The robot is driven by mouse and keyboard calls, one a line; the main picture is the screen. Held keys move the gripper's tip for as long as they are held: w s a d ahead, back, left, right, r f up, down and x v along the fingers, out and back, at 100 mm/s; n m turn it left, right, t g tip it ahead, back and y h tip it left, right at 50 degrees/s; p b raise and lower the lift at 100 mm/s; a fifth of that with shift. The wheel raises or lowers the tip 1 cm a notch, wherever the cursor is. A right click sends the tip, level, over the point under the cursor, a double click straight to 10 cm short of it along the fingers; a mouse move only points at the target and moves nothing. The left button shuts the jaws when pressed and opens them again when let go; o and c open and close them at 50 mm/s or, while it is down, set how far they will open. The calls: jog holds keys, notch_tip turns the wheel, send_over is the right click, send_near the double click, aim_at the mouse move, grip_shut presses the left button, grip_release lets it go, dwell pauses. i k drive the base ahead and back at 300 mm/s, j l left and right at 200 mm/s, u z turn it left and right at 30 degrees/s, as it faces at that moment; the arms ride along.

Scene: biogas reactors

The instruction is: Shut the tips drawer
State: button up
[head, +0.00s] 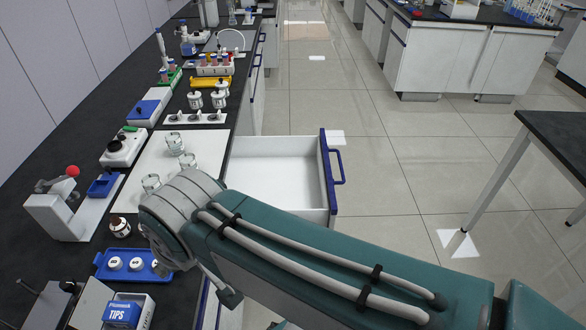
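A white drawer (270,172) stands pulled out from the bench, past the right edge of the black top, in the head view. Its inside looks empty where it shows. Its front carries a blue edge and a blue handle (339,167), facing right over the aisle. My arm crosses the lower middle of the view and hides the near part of the drawer. My gripper cannot be made out; only arm links and a grey joint show. No label shows on the drawer, so I cannot tell if it is the tips drawer.
A blue box marked TIPS (122,314) stands at the bench's near end. Glass beakers (187,160) and a blue tray (133,264) of white-capped bottles are on the bench. The tiled floor (400,180) right of the drawer is clear. A black-topped table (562,135) stands at right.

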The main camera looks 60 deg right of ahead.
aim_at(293, 175)
jog(key=k+l+z, duration=0.3)
jog(key=l, duration=0.3)
jog(key=k+l+z, duration=0.1)
jog(key=k+l, duration=0.15)
jog(key=l+z, duration=0.25)
jog(key=l, duration=0.35)
jog(key=i+l+z, duration=0.2)
jog(key=l, duration=0.4)
jog(key=k, duration=0.1)
